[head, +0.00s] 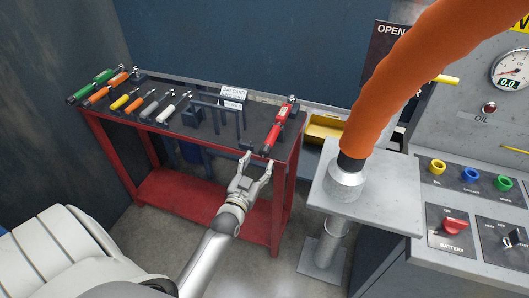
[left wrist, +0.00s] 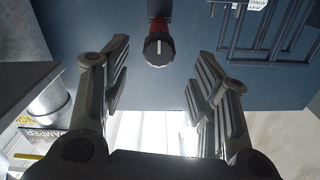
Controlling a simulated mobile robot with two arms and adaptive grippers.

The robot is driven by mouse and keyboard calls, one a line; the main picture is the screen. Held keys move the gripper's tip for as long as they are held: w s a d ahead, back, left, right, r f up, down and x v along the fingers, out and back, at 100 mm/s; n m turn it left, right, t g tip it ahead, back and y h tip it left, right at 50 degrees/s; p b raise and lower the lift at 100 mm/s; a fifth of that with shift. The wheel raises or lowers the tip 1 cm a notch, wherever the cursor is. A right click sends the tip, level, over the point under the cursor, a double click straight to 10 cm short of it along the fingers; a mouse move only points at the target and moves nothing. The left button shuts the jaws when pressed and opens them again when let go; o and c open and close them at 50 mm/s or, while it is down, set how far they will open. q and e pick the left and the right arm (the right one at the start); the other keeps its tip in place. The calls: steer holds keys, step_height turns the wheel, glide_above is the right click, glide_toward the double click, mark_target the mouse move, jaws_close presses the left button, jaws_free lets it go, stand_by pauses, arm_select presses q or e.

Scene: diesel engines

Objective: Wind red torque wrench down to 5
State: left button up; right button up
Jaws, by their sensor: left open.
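The red torque wrench (head: 275,130) lies at the right end of the tool bench's dark top, with its handle end toward the front edge. My left gripper (head: 257,165) is open and empty just in front of that handle end, apart from it. In the left wrist view the open fingers (left wrist: 158,85) stand either side, and the wrench's dark end knob with a light mark (left wrist: 159,49) shows beyond and between them. The wrench's scale is too small to read. My right gripper is not in view.
The red-framed bench (head: 130,172) also holds green, orange, yellow and grey wrenches (head: 125,98) at left and a dark rack (head: 222,115) in the middle. A grey pedestal with an orange hose (head: 395,75) stands close at right, beside a control panel (head: 465,200).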

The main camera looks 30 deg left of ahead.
mark_target(263, 154)
arm_select(q)
steer(key=x, duration=0.5)
steer(key=shift+w+p, duration=0.3)
steer(key=shift+w, duration=0.15)
steer(key=shift+c, duration=0.4)
steer(key=c, duration=0.9)
